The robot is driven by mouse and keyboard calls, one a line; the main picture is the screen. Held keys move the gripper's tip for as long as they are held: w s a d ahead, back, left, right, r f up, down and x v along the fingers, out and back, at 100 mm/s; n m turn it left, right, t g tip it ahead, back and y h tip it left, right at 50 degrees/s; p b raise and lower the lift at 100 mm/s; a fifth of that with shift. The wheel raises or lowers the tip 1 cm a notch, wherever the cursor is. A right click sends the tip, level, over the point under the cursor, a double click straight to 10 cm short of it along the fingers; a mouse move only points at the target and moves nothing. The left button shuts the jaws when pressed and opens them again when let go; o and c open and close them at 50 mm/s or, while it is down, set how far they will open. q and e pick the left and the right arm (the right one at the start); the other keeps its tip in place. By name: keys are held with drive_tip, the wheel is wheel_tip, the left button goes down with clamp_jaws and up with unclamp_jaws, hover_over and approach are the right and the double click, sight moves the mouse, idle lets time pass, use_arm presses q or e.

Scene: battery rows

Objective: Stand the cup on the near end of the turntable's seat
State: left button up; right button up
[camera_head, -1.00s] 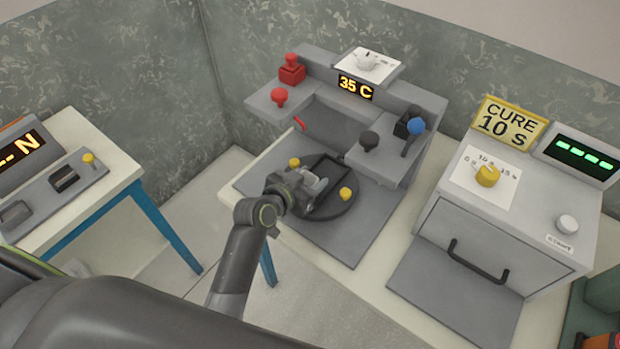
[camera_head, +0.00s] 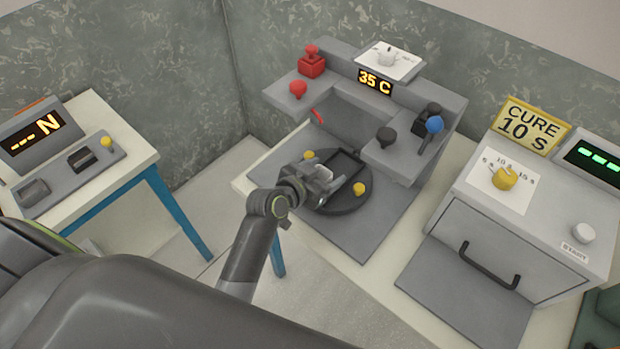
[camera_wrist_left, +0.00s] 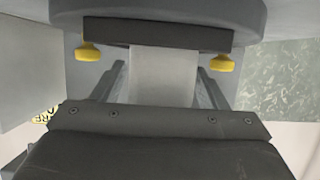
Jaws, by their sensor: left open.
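The turntable (camera_head: 345,203) is a dark round disc on a grey plate, with a dark rectangular seat (camera_head: 350,160) and two yellow knobs. In the left wrist view the turntable (camera_wrist_left: 160,10) fills the top, with the seat's dark edge (camera_wrist_left: 112,31) below it. My left gripper (camera_head: 323,182) is at the seat's near end, with its fingers open. A pale grey, flat-sided piece, seemingly the cup (camera_wrist_left: 163,77), is between the fingers in the left wrist view, against the seat's edge. Its base is hidden. My right gripper is out of view.
A grey station with a 35 C display (camera_head: 375,81) stands behind the turntable, with red knobs, a black knob (camera_head: 386,135) and a blue-tipped lever (camera_head: 433,126). A curing box (camera_head: 500,225) stands right. A small table (camera_head: 130,145) with a control panel is left.

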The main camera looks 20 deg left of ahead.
use_arm(q)
drive_tip(key=b+v, duration=0.1)
drive_tip(key=v, duration=1.1)
drive_tip(key=s+a+f+n+g+y, duration=0.1)
drive_tip(key=s+a+f+g+y, duration=0.1)
drive_tip(key=s+a+f+g, duration=0.3)
drive_tip(key=s+a+n+g+y, duration=0.1)
drive_tip(key=s+a+n+y, duration=0.15)
drive_tip(key=s, duration=0.55)
drive_tip(key=s+a+f+n+g+y, duration=0.1)
drive_tip(key=s+a+f+g+y, duration=0.1)
drive_tip(key=s+a+f+g, duration=0.3)
wheel_tip(320, 180, down, 23)
drive_tip(key=s, duration=0.2)
drive_tip(key=s+f, duration=1.4)
drive_tip(key=f, duration=0.1)
drive_tip(key=shift+s+d+g+h, duration=0.3)
drive_tip(key=shift+s+h, duration=0.1)
drive_tip(key=shift+h, duration=0.05)
